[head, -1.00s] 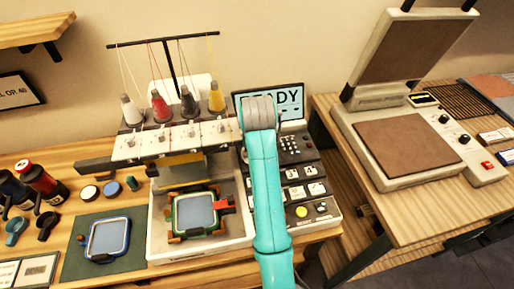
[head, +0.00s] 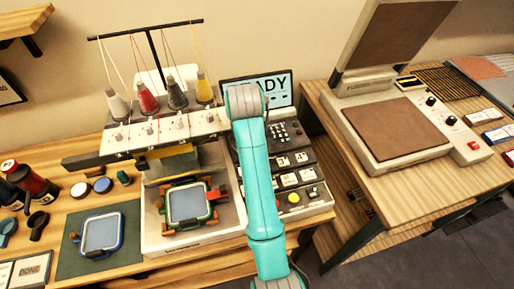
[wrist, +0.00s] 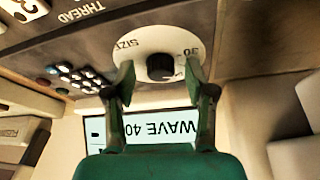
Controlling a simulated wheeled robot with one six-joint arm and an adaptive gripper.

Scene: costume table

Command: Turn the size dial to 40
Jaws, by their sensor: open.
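The size dial (wrist: 160,67) shows in the wrist view as a black knob on a white plate marked SIZE and 30. The plate is on a grey panel and looks upside down. My gripper (wrist: 160,82) is open, with one green finger on each side of the knob. I cannot tell whether the fingers touch it. In the head view my teal arm covers the dial and the gripper. The screen (wrist: 150,128) behind reads "WAVE 40", upside down; in the head view the screen (head: 281,88) shows the end of a word, "ADY".
The embroidery machine (head: 160,138) with thread cones stands left of my arm, and a hooped frame (head: 188,205) is below it. Keypad buttons (wrist: 78,78) are beside the dial. A heat press (head: 395,130) stands on the right table.

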